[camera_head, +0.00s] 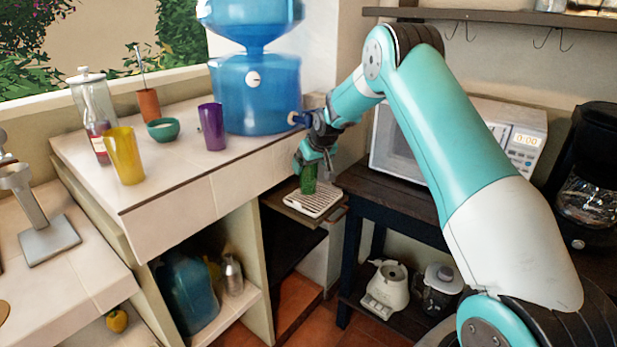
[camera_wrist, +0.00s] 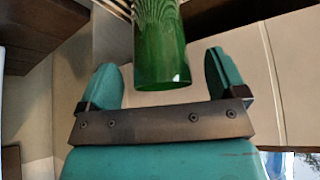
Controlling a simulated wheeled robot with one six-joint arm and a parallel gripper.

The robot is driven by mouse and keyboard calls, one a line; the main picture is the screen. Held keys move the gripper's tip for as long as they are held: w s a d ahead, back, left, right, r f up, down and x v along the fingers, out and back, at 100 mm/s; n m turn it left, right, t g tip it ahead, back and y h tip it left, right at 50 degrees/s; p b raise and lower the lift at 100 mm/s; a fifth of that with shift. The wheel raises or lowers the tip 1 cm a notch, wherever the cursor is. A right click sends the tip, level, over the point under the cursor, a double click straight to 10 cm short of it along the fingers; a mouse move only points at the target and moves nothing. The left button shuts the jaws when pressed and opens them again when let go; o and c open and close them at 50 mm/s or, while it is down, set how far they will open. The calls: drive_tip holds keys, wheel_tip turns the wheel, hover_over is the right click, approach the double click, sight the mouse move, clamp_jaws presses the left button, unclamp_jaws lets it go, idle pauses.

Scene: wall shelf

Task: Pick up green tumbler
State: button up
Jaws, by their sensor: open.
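The green tumbler (camera_head: 309,181) stands on a small white slatted rack below the blue water dispenser's counter. In the wrist view the tumbler (camera_wrist: 160,45) is upside down in the picture, with its near end between the two teal fingertips. My gripper (camera_head: 314,163) is just above the tumbler and pointing down, with the fingers partly hiding its top. In the wrist view my gripper (camera_wrist: 160,80) is open, with a gap showing on both sides of the tumbler.
The white rack (camera_head: 325,205) sits on a dark pull-out shelf (camera_head: 290,209). The counter at left holds a purple tumbler (camera_head: 212,127), a yellow tumbler (camera_head: 125,156), a green bowl (camera_head: 163,130) and the blue dispenser (camera_head: 255,95). A microwave (camera_head: 400,150) stands right of my gripper.

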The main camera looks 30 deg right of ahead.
drive_tip(key=shift+w+f+p, duration=0.2)
drive_tip(key=shift+w+f, duration=0.1)
drive_tip(key=shift+w, duration=0.2)
drive_tip(key=shift+w+f+p, duration=0.15)
drive_tip(key=shift+w+f, duration=0.1)
drive_tip(key=shift+w, duration=0.2)
drive_tip(key=c, duration=1.6)
drive_tip(key=shift+r, duration=0.1)
drive_tip(key=shift+r, duration=0.1)
